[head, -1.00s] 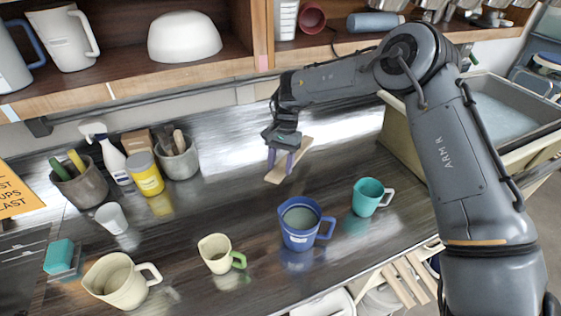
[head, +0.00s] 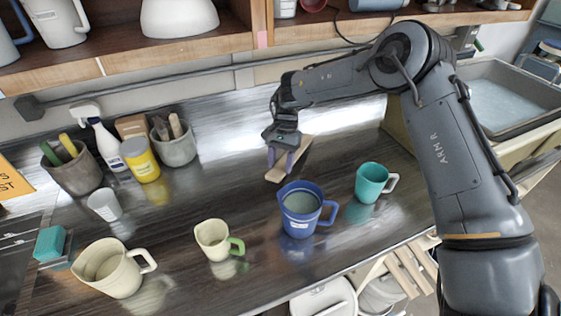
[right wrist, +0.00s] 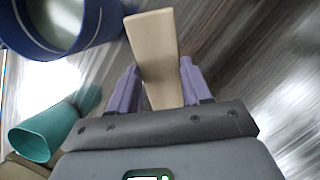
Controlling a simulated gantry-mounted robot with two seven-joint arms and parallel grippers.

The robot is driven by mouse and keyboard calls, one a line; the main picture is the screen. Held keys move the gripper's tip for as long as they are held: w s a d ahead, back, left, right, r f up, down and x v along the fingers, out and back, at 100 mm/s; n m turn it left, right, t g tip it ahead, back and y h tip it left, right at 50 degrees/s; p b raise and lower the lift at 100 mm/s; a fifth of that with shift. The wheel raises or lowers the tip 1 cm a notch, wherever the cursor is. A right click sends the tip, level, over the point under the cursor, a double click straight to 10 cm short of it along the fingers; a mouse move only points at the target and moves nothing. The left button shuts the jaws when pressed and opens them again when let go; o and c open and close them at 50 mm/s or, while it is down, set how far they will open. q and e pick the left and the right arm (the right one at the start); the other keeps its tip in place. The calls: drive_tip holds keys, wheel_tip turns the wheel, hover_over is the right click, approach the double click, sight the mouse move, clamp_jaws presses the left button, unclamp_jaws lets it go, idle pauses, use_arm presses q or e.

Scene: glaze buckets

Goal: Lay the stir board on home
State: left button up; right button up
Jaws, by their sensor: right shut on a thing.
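The stir board (head: 293,163) is a flat, pale wooden strip at the back middle of the dark counter. My right gripper (head: 281,159) points down with its purple fingers around the board and is shut on it. In the right wrist view the board (right wrist: 154,50) runs between the two fingers (right wrist: 160,88) and sticks out past them. Whether the board touches the counter I cannot tell. No marked spot for home can be made out. My left gripper is not in view.
A blue jug (head: 296,226) with greyish liquid stands just in front of the board. A teal mug (head: 367,185), a small cream jug (head: 211,241) and a large cream pitcher (head: 108,271) stand nearby. A grey pot (head: 176,149) and yellow tub (head: 141,163) are left. A shelf (head: 190,49) overhangs the back.

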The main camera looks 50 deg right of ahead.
drive_tip(key=o, duration=1.5)
drive_tip(key=shift+r, duration=0.15)
drive_tip(key=shift+p+v, duration=0.7)
drive_tip(key=shift+v, duration=0.2)
drive_tip(key=p+v, duration=0.1)
drive_tip(key=v, duration=0.2)
drive_tip(key=a+p+v, duration=0.1)
drive_tip(key=p+v, duration=0.3)
drive_tip(key=v, duration=0.1)
drive_tip(key=shift+s+a+r, duration=0.1)
drive_tip(key=shift+s+r, duration=0.05)
drive_tip(key=shift+r, duration=0.45)
